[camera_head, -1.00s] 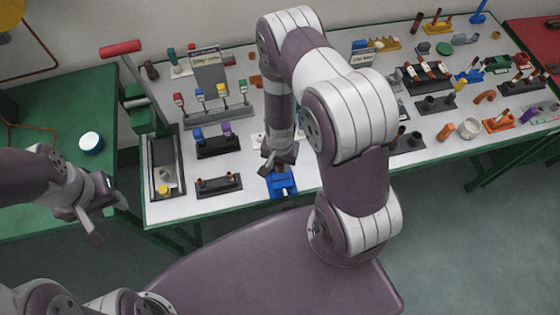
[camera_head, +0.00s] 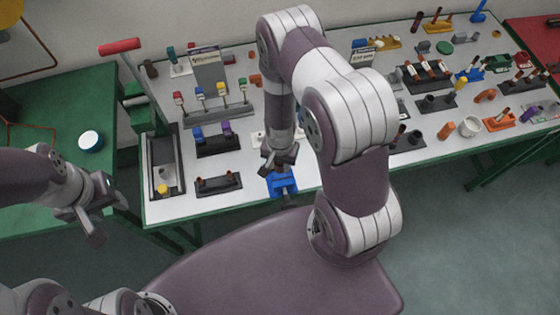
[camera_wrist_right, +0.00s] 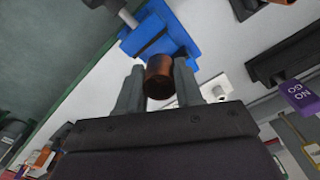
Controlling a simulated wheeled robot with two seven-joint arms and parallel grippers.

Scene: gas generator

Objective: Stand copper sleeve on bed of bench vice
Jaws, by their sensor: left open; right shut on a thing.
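The copper sleeve (camera_wrist_right: 158,78) is a short brown cylinder with a dark open end, seen in the right wrist view. My right gripper (camera_wrist_right: 158,88) is shut on it, with one finger on each side. The blue bench vice (camera_wrist_right: 160,36) is just beyond the sleeve in that view; I cannot tell whether they touch. In the head view the vice (camera_head: 282,184) sits at the bench's front edge, with my right gripper (camera_head: 280,160) over its back part. The sleeve cannot be made out there. My left gripper (camera_head: 110,217) is open and empty, away at the left.
Black racks (camera_head: 218,184) with small parts stand left of the vice. A long tray (camera_head: 155,178) and a red-handled press (camera_head: 122,47) are farther left. A white plate (camera_wrist_right: 212,88) lies near the sleeve. The right half of the bench is crowded with fixtures.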

